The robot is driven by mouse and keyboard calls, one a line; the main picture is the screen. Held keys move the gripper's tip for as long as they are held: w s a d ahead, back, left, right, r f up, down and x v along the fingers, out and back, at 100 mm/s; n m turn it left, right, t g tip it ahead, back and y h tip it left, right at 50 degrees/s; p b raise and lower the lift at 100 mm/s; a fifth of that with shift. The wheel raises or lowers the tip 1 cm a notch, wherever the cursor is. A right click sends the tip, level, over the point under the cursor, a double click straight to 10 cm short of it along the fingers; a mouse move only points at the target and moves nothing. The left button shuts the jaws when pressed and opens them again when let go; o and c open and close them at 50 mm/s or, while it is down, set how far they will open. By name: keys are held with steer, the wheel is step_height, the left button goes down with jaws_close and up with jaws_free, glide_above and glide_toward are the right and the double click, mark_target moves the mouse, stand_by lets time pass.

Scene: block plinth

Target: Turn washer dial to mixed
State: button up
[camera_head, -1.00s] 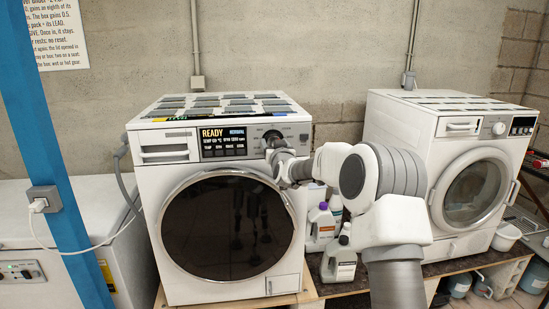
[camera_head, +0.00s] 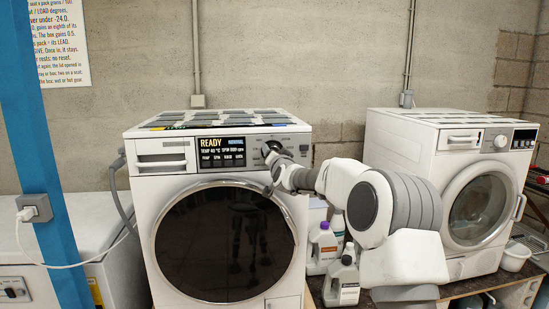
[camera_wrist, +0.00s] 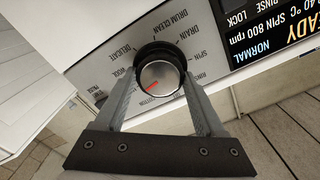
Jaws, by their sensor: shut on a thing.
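The washer (camera_head: 142,215) on the left has a round dial on its upper panel, right of a lit display (camera_head: 223,151) reading READY and NORMAL. In the wrist view the dial (camera_wrist: 160,76) has a dark ring, a silver face and a short red mark pointing to the lower left. Printed labels around it, upside down, include DELICATE, DRUM CLEAN, DRAIN and SPIN; I cannot read MIXED. My gripper (camera_wrist: 160,85) is shut on the dial, one finger on each side. In the head view my gripper (camera_head: 274,157) largely hides the dial.
Detergent bottles (camera_head: 344,278) stand between the washer and a second machine (camera_head: 400,150) on the right, below my arm. The washer's round door (camera_head: 225,240) is closed beneath the panel. A blue post (camera_head: 40,150) stands at the left.

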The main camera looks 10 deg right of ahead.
stand_by(0.3)
steer(key=o, duration=1.3)
steer(key=shift+o, duration=0.2)
steer(key=shift+s, duration=0.1)
steer(key=s+b, duration=0.1)
steer(key=s, duration=1.6)
steer(key=shift+s, duration=0.15)
